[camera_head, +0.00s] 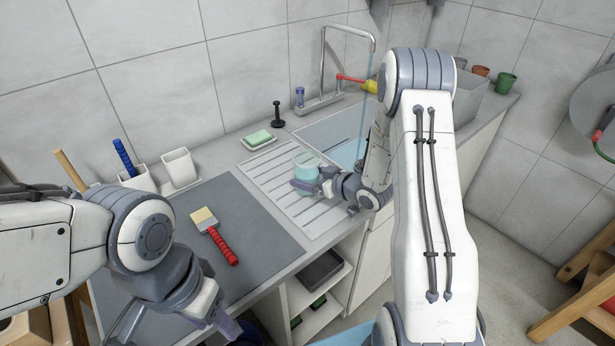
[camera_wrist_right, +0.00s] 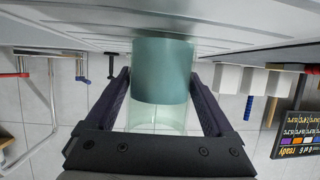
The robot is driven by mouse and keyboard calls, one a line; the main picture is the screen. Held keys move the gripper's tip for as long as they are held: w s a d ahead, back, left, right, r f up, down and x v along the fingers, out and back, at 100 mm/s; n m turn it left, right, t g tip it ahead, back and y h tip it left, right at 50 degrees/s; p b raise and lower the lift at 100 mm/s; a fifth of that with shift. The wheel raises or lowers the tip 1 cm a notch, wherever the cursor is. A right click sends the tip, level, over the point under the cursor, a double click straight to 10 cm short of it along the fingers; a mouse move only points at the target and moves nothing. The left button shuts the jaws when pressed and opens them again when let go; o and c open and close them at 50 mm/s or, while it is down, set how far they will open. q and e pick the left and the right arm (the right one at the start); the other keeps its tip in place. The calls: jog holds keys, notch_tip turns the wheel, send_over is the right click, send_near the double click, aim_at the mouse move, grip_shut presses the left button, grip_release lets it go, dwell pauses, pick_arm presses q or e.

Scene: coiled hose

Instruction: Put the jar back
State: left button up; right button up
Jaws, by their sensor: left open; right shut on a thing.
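The jar (camera_head: 306,164) is clear glass with a pale teal filling and sits at the ribbed draining board (camera_head: 262,178) beside the sink. My right gripper (camera_head: 303,184) is shut on it, one finger on each side. In the right wrist view, which is upside down, the jar (camera_wrist_right: 163,72) is upright between the two dark fingers (camera_wrist_right: 160,95); its teal part is towards the board. I cannot tell whether its base touches the board. My left gripper (camera_head: 178,332) is open and empty at the lower left, in front of the counter edge.
A brush with a red handle (camera_head: 222,248) lies on the grey mat (camera_head: 262,240). Green soap (camera_head: 259,138) on a dish, a black stopper-like object (camera_head: 278,115) and white cups (camera_head: 180,167) stand along the wall. Water runs from the faucet (camera_head: 345,30) into the sink.

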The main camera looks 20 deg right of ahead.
jog(key=shift+f, duration=0.1)
jog(key=shift+f, duration=0.1)
jog(key=o, duration=1.5)
jog(key=shift+r, duration=0.2)
jog(key=b+v, duration=0.1)
jog(key=v, duration=1.1)
jog(key=s+a+r+n+g+h, duration=0.15)
jog(key=a+g+h, duration=0.3)
jog(key=a, duration=0.65)
jog(key=s+a+r+g, duration=0.1)
jog(key=s+a, duration=0.3)
jog(key=s, duration=0.4)
jog(key=s+a+r+g, duration=0.2)
jog(key=s+a+g, duration=0.2)
jog(key=s, duration=0.4)
jog(key=s+a+r+n+g, duration=0.1)
jog(key=s+a+g, duration=0.2)
jog(key=s, duration=0.6)
jog(key=shift+a+r, duration=0.4)
jog(key=shift+a, duration=0.05)
